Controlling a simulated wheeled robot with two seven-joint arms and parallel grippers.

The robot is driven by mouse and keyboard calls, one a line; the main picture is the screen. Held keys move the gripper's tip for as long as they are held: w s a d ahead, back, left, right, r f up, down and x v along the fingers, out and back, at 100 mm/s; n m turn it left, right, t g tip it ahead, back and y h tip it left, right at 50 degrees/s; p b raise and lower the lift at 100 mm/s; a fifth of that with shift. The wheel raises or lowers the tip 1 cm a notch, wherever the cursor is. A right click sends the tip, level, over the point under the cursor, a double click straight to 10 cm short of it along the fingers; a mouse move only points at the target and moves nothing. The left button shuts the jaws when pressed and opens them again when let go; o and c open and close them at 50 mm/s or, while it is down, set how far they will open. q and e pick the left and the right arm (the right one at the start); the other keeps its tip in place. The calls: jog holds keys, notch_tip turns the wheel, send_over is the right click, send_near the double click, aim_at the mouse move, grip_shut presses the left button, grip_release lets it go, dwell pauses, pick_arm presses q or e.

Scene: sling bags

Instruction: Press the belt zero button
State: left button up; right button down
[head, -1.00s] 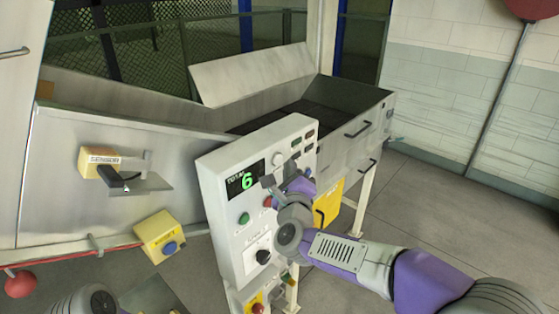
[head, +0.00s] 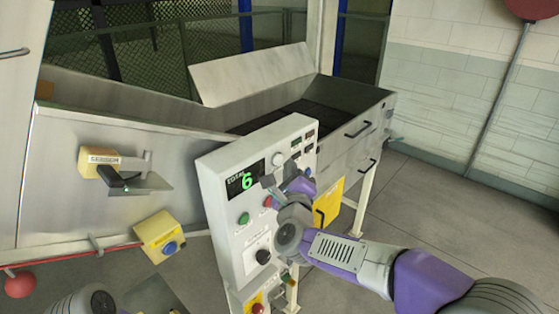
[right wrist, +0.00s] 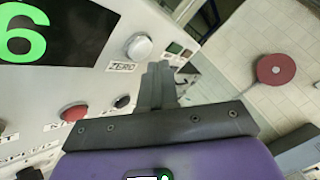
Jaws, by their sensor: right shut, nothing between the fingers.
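The white round button above a "ZERO" label (right wrist: 139,46) is on the white control panel in the right wrist view. It also shows in the head view (head: 277,159), below the panel's top edge and right of the display. My right gripper (right wrist: 158,82) is shut and empty, its fingertips near the panel, to the lower right of the zero button and apart from it in the picture. In the head view the right gripper (head: 277,176) is in front of the panel, just below the zero button. Whether its tips touch the panel cannot be told. My left gripper is not in view.
The panel's display (head: 246,180) reads a green 6. A green button (head: 244,218), a red button (right wrist: 75,112), a small dark button (right wrist: 122,102) and a black knob (head: 263,256) are close by. A metal trough (head: 350,105) stands behind. Floor at right is clear.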

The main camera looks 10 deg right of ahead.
jog(key=shift+w+a, duration=0.1)
jog(key=shift+w, duration=0.05)
jog(key=shift+w+a+b, duration=0.15)
jog(key=shift+w+b, duration=0.05)
jog(key=shift+b, duration=0.15)
jog(key=shift+w+a, duration=0.3)
jog(key=shift+w, duration=0.05)
dwell(0.9)
jog(key=shift+s, duration=0.1)
jog(key=shift+s+d+b, duration=0.5)
jog(key=shift+s+b, duration=0.1)
jog(key=shift+b, duration=0.15)
jog(key=shift+d, duration=0.1)
